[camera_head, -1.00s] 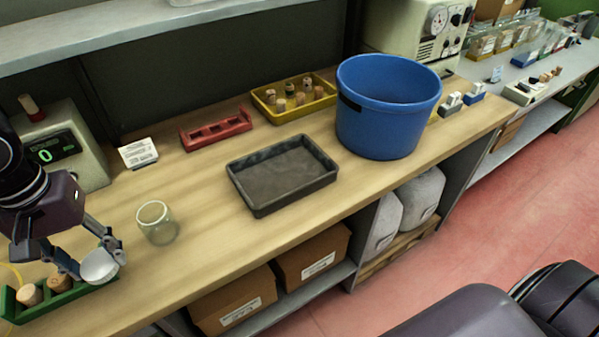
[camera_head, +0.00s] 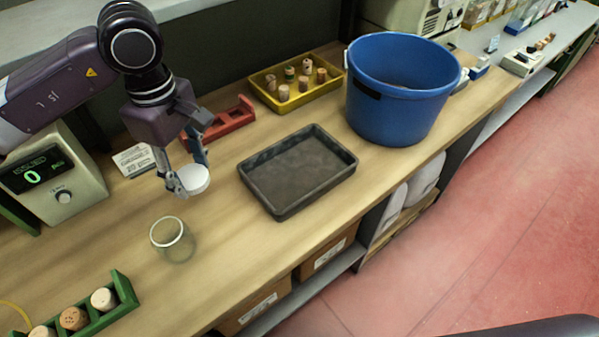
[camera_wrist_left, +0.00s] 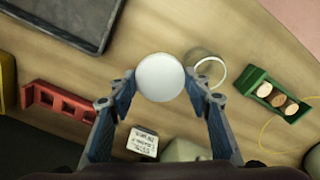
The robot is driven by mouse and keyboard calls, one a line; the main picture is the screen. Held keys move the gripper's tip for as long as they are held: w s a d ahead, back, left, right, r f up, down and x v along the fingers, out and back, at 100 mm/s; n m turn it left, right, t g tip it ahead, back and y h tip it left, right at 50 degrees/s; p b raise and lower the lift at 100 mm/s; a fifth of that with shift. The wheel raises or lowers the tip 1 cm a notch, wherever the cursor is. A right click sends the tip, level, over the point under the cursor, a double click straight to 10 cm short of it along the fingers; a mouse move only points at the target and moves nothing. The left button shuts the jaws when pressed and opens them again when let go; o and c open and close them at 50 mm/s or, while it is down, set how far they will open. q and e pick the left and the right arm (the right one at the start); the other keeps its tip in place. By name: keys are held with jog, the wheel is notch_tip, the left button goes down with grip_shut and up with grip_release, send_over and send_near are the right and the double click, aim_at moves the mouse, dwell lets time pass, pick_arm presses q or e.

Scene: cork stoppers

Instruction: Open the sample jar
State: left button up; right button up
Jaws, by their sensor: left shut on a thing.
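The sample jar (camera_head: 172,240) is a clear glass jar standing upright on the bench, its top open and empty-looking. In the left wrist view the lid (camera_wrist_left: 160,77) sits between the two fingertips. Lid and jar are apart. My right gripper is not in view.
A green rack (camera_head: 124,287) with corks stands front left. A black tray (camera_head: 345,180) lies right of the jar, with a blue bucket (camera_head: 395,105) beyond. A red rack (camera_head: 235,118), yellow tray (camera_head: 338,73), label card (camera_head: 133,159) and scale (camera_head: 62,185) stand behind. Bench around the jar is clear.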

pick_arm(q)
jog(key=n, duration=0.2)
jog(key=r+n, duration=0.1)
jog(key=n, duration=0.1)
jog(key=shift+d, duration=0.4)
jog(key=n, duration=0.6)
jog(key=shift+w+d+r+p, duration=0.2)
jog(key=shift+d+r+p, duration=0.15)
jog(key=shift+d+r, duration=0.05)
jog(key=n, duration=0.4)
jog(key=d+r+n, duration=0.1)
jog(key=n, duration=0.5)
jog(key=shift+w+d+r+p, duration=0.1)
jog(key=shift+d+r+p, duration=0.15)
jog(key=shift+r+p, duration=0.1)
jog(key=r+n, duration=0.1)
jog(key=n, duration=0.5)
jog(key=n+p, duration=0.3)
jog(key=n, duration=1)
send_over(236, 214)
notch_tip(236, 214, down, 14)
jog(key=shift+r, duration=0.2)
notch_tip(236, 214, down, 3)
jog(key=shift+f+p, duration=0.2)
jog(key=shift+p, duration=0.2)
jog(key=shift+f, duration=0.5)
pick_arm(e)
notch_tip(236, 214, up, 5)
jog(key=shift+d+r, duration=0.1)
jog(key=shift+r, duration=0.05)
